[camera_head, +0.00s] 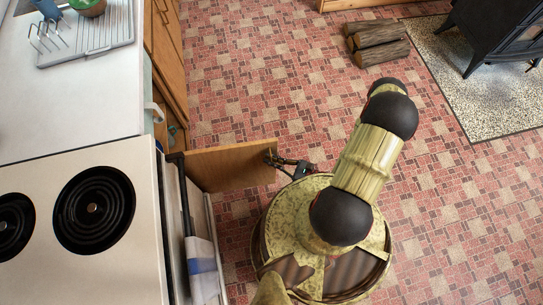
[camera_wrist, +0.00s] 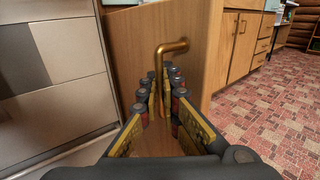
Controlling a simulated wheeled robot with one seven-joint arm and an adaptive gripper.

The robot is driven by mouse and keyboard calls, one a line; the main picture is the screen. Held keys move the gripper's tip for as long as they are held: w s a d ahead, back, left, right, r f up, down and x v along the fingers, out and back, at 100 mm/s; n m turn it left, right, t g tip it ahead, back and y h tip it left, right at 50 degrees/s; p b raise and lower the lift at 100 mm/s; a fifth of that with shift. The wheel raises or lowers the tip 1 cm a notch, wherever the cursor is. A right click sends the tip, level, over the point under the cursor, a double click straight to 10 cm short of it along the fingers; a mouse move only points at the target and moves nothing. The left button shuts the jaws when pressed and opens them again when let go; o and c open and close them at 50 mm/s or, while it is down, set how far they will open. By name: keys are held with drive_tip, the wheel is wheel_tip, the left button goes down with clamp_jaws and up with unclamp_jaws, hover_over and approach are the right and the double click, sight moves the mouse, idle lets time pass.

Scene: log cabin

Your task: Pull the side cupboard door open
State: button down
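The wooden side cupboard door (camera_head: 228,165) stands swung out from the counter front, beside the stove, in the head view. In the wrist view the door (camera_wrist: 130,38) fills the middle, with a brass bar handle (camera_wrist: 172,46) on it. My gripper (camera_wrist: 162,82) has its fingers close together on both sides of the handle, and it looks shut on it. In the head view my gripper (camera_head: 272,158) is at the door's outer end. The handle is too small to make out there.
The stove (camera_head: 125,262) with a towel (camera_head: 201,268) on its front rail is left of my arm. Other wooden cupboards (camera_head: 165,50) line the counter. Logs (camera_head: 377,42) and a black wood stove (camera_head: 500,35) stand farther off. The red patterned floor (camera_head: 255,80) beyond the door is clear.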

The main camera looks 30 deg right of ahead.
drive_tip(key=shift+w+d, duration=0.15)
drive_tip(key=shift+d, duration=0.1)
drive_tip(key=c, duration=2.3)
unclamp_jaws()
drive_tip(key=shift+v, duration=6.05)
drive_tip(key=shift+a, duration=0.1)
